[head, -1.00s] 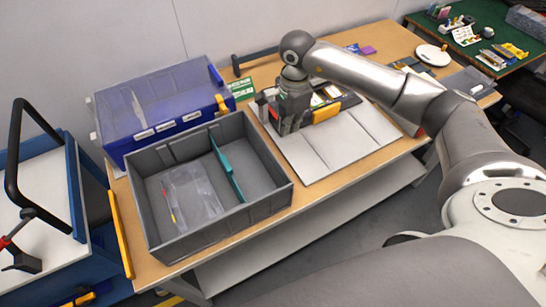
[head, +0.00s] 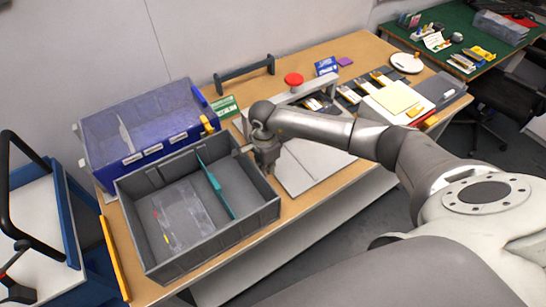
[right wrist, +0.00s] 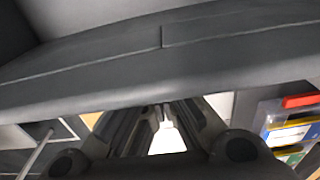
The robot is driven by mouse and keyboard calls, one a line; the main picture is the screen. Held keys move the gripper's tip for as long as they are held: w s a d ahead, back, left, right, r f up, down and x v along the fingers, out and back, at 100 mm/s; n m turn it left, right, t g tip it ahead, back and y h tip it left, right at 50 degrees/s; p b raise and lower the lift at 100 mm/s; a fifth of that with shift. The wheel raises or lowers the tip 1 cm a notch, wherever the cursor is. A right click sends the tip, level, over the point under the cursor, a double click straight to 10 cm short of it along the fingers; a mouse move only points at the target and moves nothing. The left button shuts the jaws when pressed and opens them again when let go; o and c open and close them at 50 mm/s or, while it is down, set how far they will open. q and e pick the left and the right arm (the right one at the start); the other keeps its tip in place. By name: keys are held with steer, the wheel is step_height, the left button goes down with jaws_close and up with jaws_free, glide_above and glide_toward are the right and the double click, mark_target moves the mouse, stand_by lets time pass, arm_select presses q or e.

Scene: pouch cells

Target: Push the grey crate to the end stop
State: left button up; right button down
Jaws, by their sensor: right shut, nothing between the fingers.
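The grey crate (head: 210,246) stands at the left part of the wooden table in the head view, with a teal divider (head: 215,187) and a clear pouch (head: 178,218) inside. A yellow bar (head: 114,260), which looks like the end stop, runs along the table's left edge; a narrow strip of table shows between it and the crate. My right gripper (head: 267,166) is shut and empty, pointing down at the crate's right wall. The right wrist view shows its fingers (right wrist: 161,112) close below a grey crate wall (right wrist: 160,70); I cannot tell whether they touch. My left gripper is out of view.
A blue bin (head: 150,135) with a clear lid stands directly behind the crate. A white panelled board (head: 315,165) lies right of my gripper. A frame with a red knob (head: 293,79) stands behind it. A blue-framed cart (head: 70,215) adjoins on the left.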

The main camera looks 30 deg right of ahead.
mark_target(242, 191)
steer(key=shift+a, duration=0.35)
steer(key=shift+a+f, duration=0.1)
steer(key=shift+a, duration=0.1)
steer(key=a+b, duration=0.4)
steer(key=a, duration=0.3)
steer(key=shift+s+a, duration=0.1)
steer(key=shift+a, duration=0.35)
steer(key=shift+s, duration=0.1)
steer(key=shift+d, duration=0.15)
